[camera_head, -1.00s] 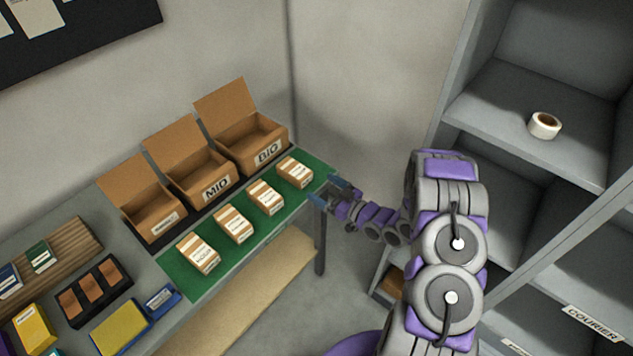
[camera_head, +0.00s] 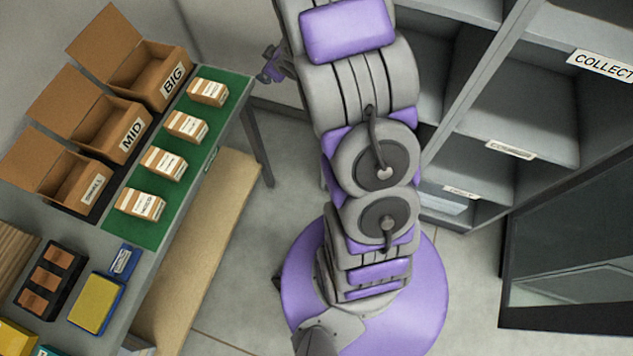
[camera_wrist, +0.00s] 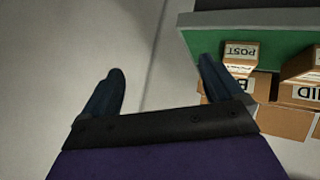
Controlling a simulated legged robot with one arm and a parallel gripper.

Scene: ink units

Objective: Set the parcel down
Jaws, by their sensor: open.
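Several small brown-and-white parcels stand in a row on the green mat (camera_head: 142,230). The parcel nearest the BIG box (camera_head: 208,92) is at the mat's far end, and the others, such as the nearest parcel (camera_head: 140,203), follow along it. I cannot tell which one the task means. In the wrist view, my gripper (camera_wrist: 162,65) is open with nothing between its fingers. A parcel labelled POST (camera_wrist: 240,54) stands on the mat just beyond the right finger, apart from the gap.
Open cartons labelled BIG (camera_head: 155,75) and MID (camera_head: 110,130) and a smaller carton (camera_head: 75,185) line the table behind the parcels. A black tray (camera_head: 50,285) and a yellow pad (camera_head: 97,303) lie nearer. Grey shelves (camera_head: 515,110) stand at right. Floor between is clear.

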